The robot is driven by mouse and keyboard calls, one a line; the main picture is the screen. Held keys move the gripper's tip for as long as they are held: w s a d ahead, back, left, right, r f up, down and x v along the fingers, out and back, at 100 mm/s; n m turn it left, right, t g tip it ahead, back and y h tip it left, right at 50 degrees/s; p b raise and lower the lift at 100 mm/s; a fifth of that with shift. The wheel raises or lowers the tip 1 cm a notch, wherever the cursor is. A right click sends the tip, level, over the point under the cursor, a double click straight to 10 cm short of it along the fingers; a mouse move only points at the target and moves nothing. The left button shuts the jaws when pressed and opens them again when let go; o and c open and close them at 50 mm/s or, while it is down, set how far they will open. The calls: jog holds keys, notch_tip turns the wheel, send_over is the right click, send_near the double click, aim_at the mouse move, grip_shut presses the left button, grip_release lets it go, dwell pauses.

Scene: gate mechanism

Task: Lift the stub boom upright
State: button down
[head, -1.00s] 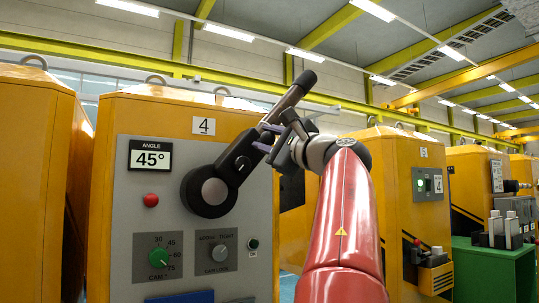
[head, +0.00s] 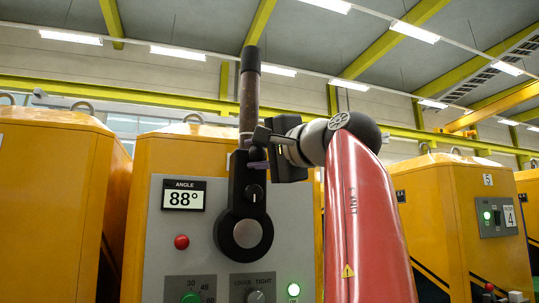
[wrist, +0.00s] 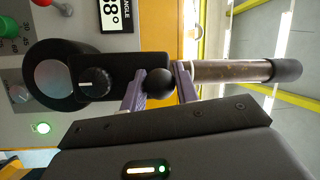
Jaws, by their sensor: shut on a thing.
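The stub boom (head: 249,108) stands nearly vertical on its round black pivot (head: 244,233), on the front panel of the yellow cabinet. It has a black lower arm, a brownish rod and a black end cap. The angle display (head: 184,195) reads 88°. My gripper (head: 257,160) reaches in from the right and is shut on the boom around its middle. In the wrist view the boom lies sideways, and the two purple fingers (wrist: 158,88) sit either side of a black ball knob (wrist: 159,84) on it.
A green dial (head: 191,298), a grey LOOSE/TIGHT knob (head: 256,297) and a lit green indicator (head: 293,289) are below. More yellow cabinets stand to either side. The space above the boom is open.

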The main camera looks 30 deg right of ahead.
jog(key=shift+a, duration=0.2)
dwell(0.3)
jog(key=c, duration=1.1)
grip_release()
jog(key=s, duration=0.2)
jog(key=s+b, duration=0.1)
jog(key=s, duration=0.2)
jog(key=s+d, duration=0.1)
jog(key=s, duration=0.1)
jog(key=shift+s+f, duration=0.25)
jog(key=shift+f, duration=0.15)
